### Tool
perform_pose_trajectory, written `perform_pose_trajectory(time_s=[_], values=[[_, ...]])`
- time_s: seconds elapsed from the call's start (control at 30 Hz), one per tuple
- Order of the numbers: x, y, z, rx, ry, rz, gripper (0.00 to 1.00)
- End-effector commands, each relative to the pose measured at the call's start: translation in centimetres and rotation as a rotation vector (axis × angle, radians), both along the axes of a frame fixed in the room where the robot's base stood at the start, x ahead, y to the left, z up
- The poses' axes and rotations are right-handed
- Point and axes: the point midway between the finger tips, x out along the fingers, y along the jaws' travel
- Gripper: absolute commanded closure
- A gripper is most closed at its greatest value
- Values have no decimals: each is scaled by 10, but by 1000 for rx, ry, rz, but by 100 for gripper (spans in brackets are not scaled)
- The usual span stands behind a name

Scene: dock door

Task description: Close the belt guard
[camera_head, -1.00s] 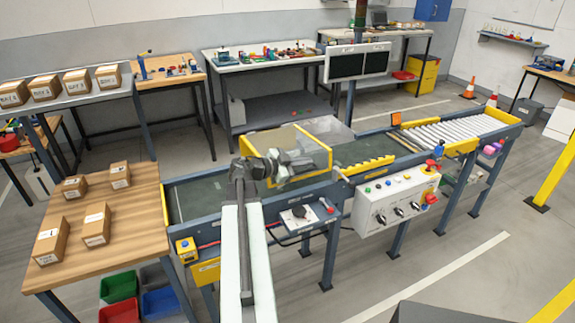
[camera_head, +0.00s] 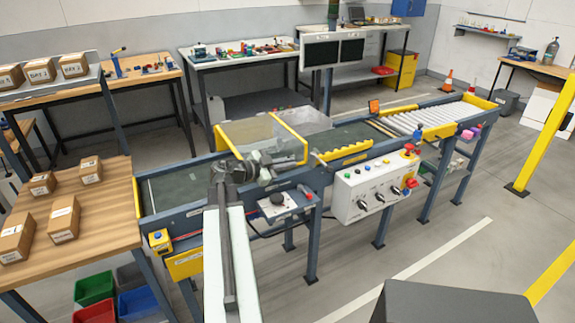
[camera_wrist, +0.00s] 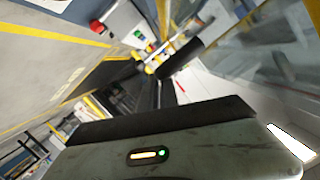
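The belt guard (camera_head: 250,132), a see-through cover with yellow edge bars, stands over the left-middle part of the conveyor in the head view. One yellow bar (camera_head: 289,135) is on its right side and another on its left. I cannot tell how far it stands open. My gripper (camera_head: 281,160) is at the guard's near lower side, overlapping it in the picture; contact is unclear. In the wrist view my gripper (camera_wrist: 160,72) shows dark finger shapes in front of blurred machinery. The finger gap and any grip on the guard are not clear.
The conveyor's dark belt (camera_head: 177,188) runs from the wooden table (camera_head: 110,225) to the rollers (camera_head: 440,117). A white control box (camera_head: 375,188) with knobs and a red button hangs on the near side. A small panel with a black knob (camera_head: 277,201) sits below my gripper.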

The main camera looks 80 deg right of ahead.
Motion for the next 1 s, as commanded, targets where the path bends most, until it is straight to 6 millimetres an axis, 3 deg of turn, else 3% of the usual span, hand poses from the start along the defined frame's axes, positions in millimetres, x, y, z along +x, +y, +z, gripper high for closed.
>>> perform_pose_trajectory(time_s=[0.13, 0.3, 0.37, 0.6, 0.8, 1.0], values=[[3, 5, 8, 5, -13, 11, 100], [-8, 23, 47, -1, -6, 9, 100], [5, 35, 43, 0, -6, 11, 100], [42, 77, 53, -2, -4, 8, 100], [57, 92, 56, -2, -3, 7, 100], [58, 93, 56, -3, -3, 5, 100]])
